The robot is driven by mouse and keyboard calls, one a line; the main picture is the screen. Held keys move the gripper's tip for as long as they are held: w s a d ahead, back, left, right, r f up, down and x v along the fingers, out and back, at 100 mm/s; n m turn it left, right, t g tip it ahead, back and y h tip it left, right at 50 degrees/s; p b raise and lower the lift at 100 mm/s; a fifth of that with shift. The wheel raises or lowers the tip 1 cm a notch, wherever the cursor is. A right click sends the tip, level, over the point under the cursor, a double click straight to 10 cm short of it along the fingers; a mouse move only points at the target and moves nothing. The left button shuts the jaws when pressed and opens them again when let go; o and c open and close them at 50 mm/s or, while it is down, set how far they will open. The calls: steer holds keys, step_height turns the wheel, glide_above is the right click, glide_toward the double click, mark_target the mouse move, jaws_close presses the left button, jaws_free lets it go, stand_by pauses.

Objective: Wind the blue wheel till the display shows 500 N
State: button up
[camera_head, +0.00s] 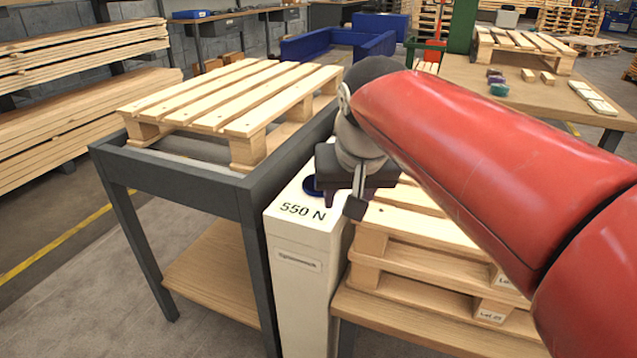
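The blue wheel (313,187) lies on top of a narrow white cabinet (308,262), mostly hidden behind my gripper. The display (302,212) on the cabinet's top, in front of the wheel, reads 550 N. My gripper (343,203) points down at the wheel's right side, with its dark fingers close to the wheel. I cannot tell whether it touches the wheel or how far apart the fingers are.
A grey-framed table (178,178) with a wooden pallet (237,97) stands left of the cabinet. Stacked pallets (415,250) stand close on its right, partly behind my red arm. A workbench (470,75) with small blocks is at the back right. Open floor lies at the lower left.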

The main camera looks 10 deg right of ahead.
steer(key=w, duration=0.4)
steer(key=w+a+r+m+b, duration=0.1)
steer(key=w, duration=0.4)
steer(key=w+r+m+h+b, duration=0.1)
steer(key=w, duration=0.3)
steer(key=shift+w+a+g, duration=0.2)
steer(key=shift+g, duration=0.1)
steer(key=b+x, duration=0.1)
steer(key=x, duration=0.6)
steer(key=shift+d+b, duration=0.1)
steer(key=shift+b, duration=0.3)
jaws_close()
steer(key=shift+d+r+n+y+p, duration=0.1)
steer(key=shift+n+y+p, duration=0.2)
steer(key=shift+n+p, duration=0.35)
steer(key=shift+n+y+p, duration=0.3)
steer(key=shift+n+y, duration=0.1)
steer(key=shift+n, duration=0.85)
